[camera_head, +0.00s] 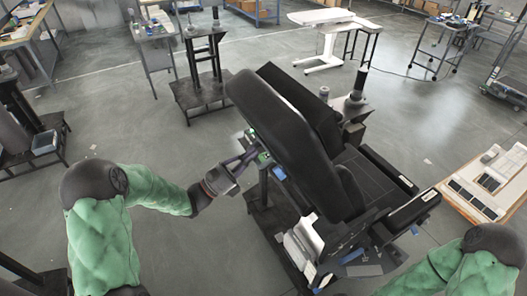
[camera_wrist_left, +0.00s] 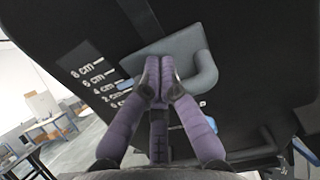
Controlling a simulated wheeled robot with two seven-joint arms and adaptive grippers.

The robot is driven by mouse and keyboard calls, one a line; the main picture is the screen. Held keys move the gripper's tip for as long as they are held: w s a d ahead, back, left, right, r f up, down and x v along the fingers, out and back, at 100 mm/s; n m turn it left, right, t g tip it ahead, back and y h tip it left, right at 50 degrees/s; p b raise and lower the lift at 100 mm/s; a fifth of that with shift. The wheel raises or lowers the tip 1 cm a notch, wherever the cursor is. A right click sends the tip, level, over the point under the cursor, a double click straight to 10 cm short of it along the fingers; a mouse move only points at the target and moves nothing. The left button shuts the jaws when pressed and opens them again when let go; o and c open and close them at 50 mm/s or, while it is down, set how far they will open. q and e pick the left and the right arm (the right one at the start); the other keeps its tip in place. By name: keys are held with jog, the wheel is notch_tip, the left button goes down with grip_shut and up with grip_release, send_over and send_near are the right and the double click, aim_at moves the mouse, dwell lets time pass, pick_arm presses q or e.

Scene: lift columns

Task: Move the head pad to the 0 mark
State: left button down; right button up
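A black padded chair-like unit (camera_head: 280,130) stands in the middle of the head view, its cushions tilted. Which cushion is the head pad I cannot tell. My right gripper is out of view.
A panel-topped table (camera_head: 480,185) stands at the right. A dark stand (camera_head: 205,65) is behind, left of the chair. A white table (camera_head: 325,25) and shelves stand further back.

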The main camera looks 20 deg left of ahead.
pick_arm(q)
jog(key=shift+w+d+f+b, duration=0.2)
jog(key=shift+f+b, duration=0.1)
jog(key=shift+f, duration=0.2)
jog(key=shift+w+d+f+b, duration=0.15)
jog(key=shift+f+b, duration=0.1)
jog(key=shift+f, duration=0.3)
jog(key=shift+w+d+f+b, duration=0.2)
jog(key=shift+f+b, duration=0.1)
jog(key=shift+f, duration=0.2)
dwell(0.8)
jog(key=shift+a+r, duration=0.1)
jog(key=shift+r, duration=0.05)
jog(key=shift+s+a+r+p, duration=0.2)
jog(key=shift+s+r+p, duration=0.05)
jog(key=shift+r+p, duration=0.5)
jog(key=shift+a+f, duration=0.1)
jog(key=shift+f, duration=0.05)
jog(key=b+v, duration=0.2)
jog(key=v, duration=0.6)
jog(key=shift+s+a+f, duration=0.15)
jog(key=shift+s+a, duration=0.05)
jog(key=shift+s, duration=0.1)
dwell(0.6)
dwell(0.7)
